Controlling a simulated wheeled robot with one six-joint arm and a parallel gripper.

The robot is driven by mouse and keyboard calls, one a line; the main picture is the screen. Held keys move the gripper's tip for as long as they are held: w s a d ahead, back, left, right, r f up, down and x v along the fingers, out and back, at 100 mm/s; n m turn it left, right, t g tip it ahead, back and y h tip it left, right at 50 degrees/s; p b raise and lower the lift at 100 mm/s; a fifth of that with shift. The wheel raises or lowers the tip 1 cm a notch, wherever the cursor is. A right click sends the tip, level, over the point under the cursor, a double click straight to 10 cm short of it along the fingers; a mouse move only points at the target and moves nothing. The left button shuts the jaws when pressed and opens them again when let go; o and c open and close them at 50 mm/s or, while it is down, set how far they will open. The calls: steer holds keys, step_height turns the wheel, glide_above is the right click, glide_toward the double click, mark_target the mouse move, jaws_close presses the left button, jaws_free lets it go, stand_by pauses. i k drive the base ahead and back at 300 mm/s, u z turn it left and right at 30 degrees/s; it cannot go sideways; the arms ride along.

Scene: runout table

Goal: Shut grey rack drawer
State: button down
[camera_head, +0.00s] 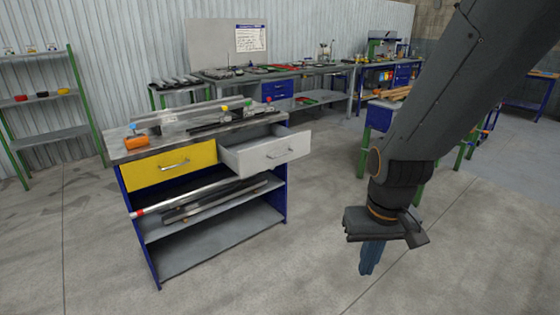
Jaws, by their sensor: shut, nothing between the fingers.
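The grey drawer (280,152) is at the upper right of a blue-framed rack (138,222). It stands pulled out, with its front apart from the rack and its open top showing. A metal handle (278,154) is on its front. My gripper (368,272) points down at the right of the picture, in the air to the right of the drawer and apart from it. Its fingers are shut and empty. The yellow drawer (170,165) beside the grey one is closed.
The rack's worktop (140,150) carries an orange cylinder (136,142) and small tools. Bars (200,200) lie on the shelf below. A green-legged table (372,150) stands behind my arm. Floor (300,260) in front of the rack is clear.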

mark_target(250, 152)
steer(key=z, duration=0.35)
steer(key=i, duration=1.15)
steer(key=u, duration=0.45)
